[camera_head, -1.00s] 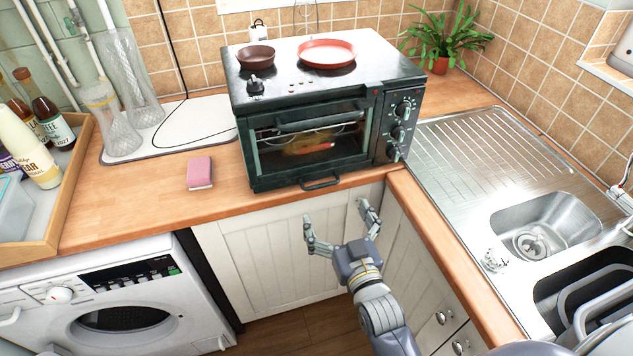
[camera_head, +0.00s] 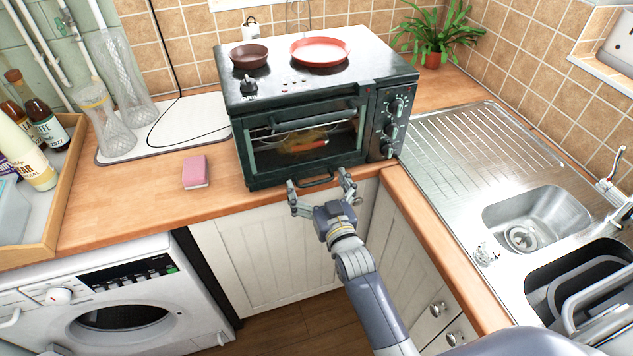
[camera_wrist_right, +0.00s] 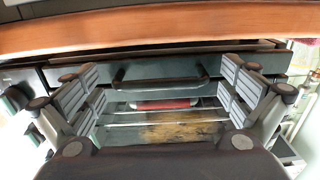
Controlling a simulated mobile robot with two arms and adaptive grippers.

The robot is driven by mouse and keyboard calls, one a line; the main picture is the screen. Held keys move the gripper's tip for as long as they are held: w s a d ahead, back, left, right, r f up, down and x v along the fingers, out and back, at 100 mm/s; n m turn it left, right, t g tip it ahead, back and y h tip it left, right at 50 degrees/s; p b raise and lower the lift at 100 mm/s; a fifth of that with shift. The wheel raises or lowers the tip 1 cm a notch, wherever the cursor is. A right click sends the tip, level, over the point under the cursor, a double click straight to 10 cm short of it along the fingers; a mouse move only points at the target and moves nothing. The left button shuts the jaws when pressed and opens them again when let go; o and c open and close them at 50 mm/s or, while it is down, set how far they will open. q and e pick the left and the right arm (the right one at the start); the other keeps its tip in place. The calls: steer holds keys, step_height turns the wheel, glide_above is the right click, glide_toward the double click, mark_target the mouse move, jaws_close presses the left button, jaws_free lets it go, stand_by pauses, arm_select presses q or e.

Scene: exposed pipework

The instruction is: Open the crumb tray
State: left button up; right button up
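The crumb tray handle (camera_head: 317,181) is a dark bar low on the front of the black countertop oven (camera_head: 325,86), just above the counter edge. The tray front looks flush with the oven; the oven door is shut. My right gripper (camera_head: 318,180) is open, with one finger towards each end of the handle. In the right wrist view, which looks upside down, the handle (camera_wrist_right: 160,78) lies between the spread fingers (camera_wrist_right: 160,88) and beyond them. Contact cannot be told. My left gripper is not in view.
The wooden counter edge (camera_head: 215,205) runs just below the oven. A pink sponge (camera_head: 196,172) lies left of it. A brown pan (camera_head: 249,56) and a red pan (camera_head: 319,52) sit on top. A steel sink (camera_head: 535,220) is at right. White cupboards (camera_head: 255,260) stand below.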

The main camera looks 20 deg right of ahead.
steer(key=c, duration=1.2)
steer(key=shift+s+p, duration=0.35)
steer(key=shift+s, duration=0.2)
steer(key=shift+c, duration=0.3)
steer(key=s+p, duration=0.5)
steer(key=s, duration=1.2)
steer(key=shift+s+d, duration=0.2)
steer(key=shift+d, duration=0.15)
steer(key=o, duration=1.5)
steer(key=s, duration=1.2)
steer(key=shift+d, duration=0.2)
